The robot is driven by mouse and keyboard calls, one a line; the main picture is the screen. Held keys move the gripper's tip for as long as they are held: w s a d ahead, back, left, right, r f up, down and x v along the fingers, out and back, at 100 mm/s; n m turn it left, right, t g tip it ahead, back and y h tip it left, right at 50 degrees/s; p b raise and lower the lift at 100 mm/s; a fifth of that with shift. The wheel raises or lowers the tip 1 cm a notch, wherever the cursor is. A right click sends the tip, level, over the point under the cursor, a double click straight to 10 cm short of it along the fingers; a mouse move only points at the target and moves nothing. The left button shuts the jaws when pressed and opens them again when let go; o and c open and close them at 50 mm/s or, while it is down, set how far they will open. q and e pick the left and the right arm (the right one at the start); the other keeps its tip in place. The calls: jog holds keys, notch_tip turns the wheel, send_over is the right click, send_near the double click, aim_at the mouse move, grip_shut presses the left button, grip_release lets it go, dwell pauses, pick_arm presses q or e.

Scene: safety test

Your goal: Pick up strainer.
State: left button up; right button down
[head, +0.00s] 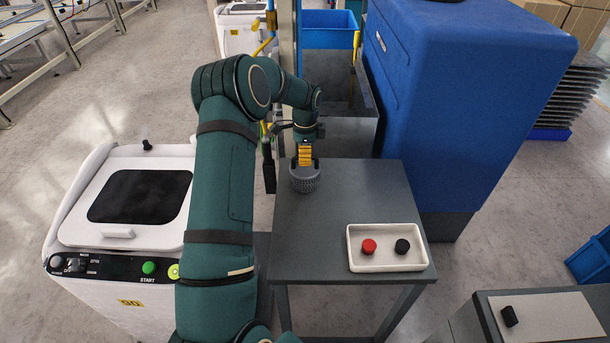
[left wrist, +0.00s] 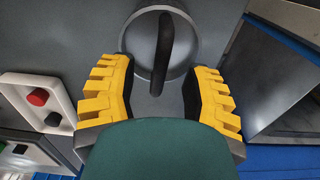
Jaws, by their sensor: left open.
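The strainer (head: 305,181) is a small grey perforated basket standing on the grey table (head: 330,220) near its far left corner. In the left wrist view the strainer (left wrist: 186,30) shows as a round metal rim with a dark upright handle (left wrist: 163,50) across it. My left gripper (head: 305,155), with yellow fingers, is right above the strainer in the head view. In the left wrist view my left gripper (left wrist: 163,95) is open, with the handle between and slightly beyond its fingers. Whether a finger touches the strainer cannot be told. My right gripper is not in view.
A white tray (head: 388,262) with a red knob (head: 369,246) and a black knob (head: 402,246) lies at the table's front right. A tall blue cabinet (head: 460,90) stands close at the right. A white machine (head: 120,230) stands at the left. The table's middle is clear.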

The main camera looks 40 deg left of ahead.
pick_arm(q)
jog(key=shift+f, duration=0.95)
grip_shut()
jog(key=shift+r, duration=0.1)
jog(key=shift+r, duration=0.1)
